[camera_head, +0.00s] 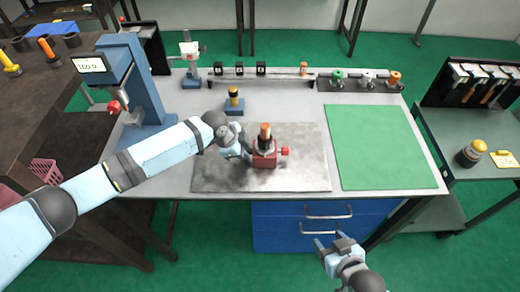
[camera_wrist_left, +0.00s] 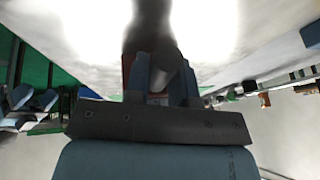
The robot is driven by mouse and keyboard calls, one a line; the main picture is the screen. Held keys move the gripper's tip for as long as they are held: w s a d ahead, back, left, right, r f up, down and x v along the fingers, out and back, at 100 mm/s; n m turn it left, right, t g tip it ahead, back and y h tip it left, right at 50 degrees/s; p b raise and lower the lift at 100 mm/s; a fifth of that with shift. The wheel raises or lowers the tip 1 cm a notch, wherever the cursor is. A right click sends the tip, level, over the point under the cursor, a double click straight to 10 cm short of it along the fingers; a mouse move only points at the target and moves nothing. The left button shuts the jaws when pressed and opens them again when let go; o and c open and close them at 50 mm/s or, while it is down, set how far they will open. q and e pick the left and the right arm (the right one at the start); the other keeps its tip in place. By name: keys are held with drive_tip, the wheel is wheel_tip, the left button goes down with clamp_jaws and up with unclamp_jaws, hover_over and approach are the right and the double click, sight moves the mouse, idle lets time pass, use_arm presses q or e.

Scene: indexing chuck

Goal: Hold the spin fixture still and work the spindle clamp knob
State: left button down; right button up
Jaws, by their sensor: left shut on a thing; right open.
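The spin fixture (camera_head: 264,158) stands upright on a grey mat on the bench. It has a red body, a dark upright spindle (camera_head: 265,143) with an orange top, and a red knob (camera_head: 285,151) sticking out on its right side. My left gripper (camera_head: 246,153) reaches in from the left and is shut on the fixture's left side. In the left wrist view its fingers (camera_wrist_left: 163,85) stand on either side of the fixture, a dark shape against glare; the exact contact is hard to see. My right gripper (camera_head: 331,243) is open and empty, in front of the bench's front edge, away from the knob.
The grey mat (camera_head: 215,175) has bare room around the fixture. A green mat (camera_head: 385,147) lies clear to the right. A small blue block with a yellow-topped part (camera_head: 234,104) stands behind. A blue press (camera_head: 145,85) stands at left, and blue drawers (camera_head: 285,228) sit below.

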idle(0.3)
use_arm(q)
drive_tip(key=c, duration=0.9)
unclamp_jaws()
